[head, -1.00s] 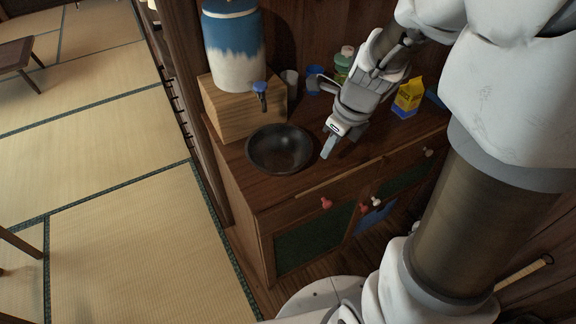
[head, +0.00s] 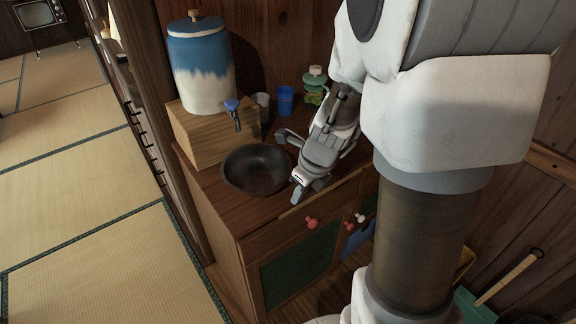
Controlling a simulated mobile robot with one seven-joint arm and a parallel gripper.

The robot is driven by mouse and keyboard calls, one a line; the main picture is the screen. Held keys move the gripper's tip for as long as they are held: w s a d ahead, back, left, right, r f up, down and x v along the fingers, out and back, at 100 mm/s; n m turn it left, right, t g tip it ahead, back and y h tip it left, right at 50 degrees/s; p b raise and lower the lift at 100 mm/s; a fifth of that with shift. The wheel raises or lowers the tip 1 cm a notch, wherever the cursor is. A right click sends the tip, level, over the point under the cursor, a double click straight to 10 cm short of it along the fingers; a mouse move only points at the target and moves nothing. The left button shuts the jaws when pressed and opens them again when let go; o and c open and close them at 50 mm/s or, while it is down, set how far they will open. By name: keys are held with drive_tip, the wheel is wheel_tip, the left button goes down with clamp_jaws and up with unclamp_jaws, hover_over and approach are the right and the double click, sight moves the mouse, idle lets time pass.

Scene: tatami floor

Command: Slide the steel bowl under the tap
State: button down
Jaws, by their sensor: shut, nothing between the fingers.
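The dark steel bowl (head: 257,170) stands upright on the wooden cabinet top, in front of and slightly right of the tap. The tap (head: 233,112) has a blue handle and sticks out from the blue and white water crock (head: 203,68), which stands on a wooden block (head: 207,138). My gripper (head: 299,192) is shut and empty, pointing down just right of the bowl's right rim. I cannot tell whether its fingers touch the rim or the cabinet top.
Behind the bowl stand a grey cup (head: 262,104), a blue cup (head: 285,100) and a green bottle (head: 315,86) with a pale cap. The cabinet's front edge (head: 292,210) lies close to my gripper.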

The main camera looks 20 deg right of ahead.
sight(273, 179)
drive_tip(key=w+a, duration=0.2)
drive_tip(key=w, duration=0.1)
drive_tip(key=shift+w+f, duration=0.1)
drive_tip(key=shift+w, duration=0.15)
drive_tip(key=shift+w, duration=0.1)
drive_tip(key=shift+w+a+p, duration=0.2)
drive_tip(key=shift+w+p, duration=0.05)
drive_tip(key=shift+p, duration=0.15)
drive_tip(key=shift+w+a+r+p, duration=0.1)
drive_tip(key=shift+w+a+p, duration=0.15)
drive_tip(key=shift+w+p, duration=0.15)
drive_tip(key=shift+w+a+r+p, duration=0.1)
drive_tip(key=shift+w+a+p, duration=0.15)
drive_tip(key=shift+w, duration=0.25)
drive_tip(key=shift+w+a+f, duration=0.2)
drive_tip(key=shift+w+a, duration=0.15)
drive_tip(key=shift+w, duration=0.1)
drive_tip(key=shift+d, duration=0.1)
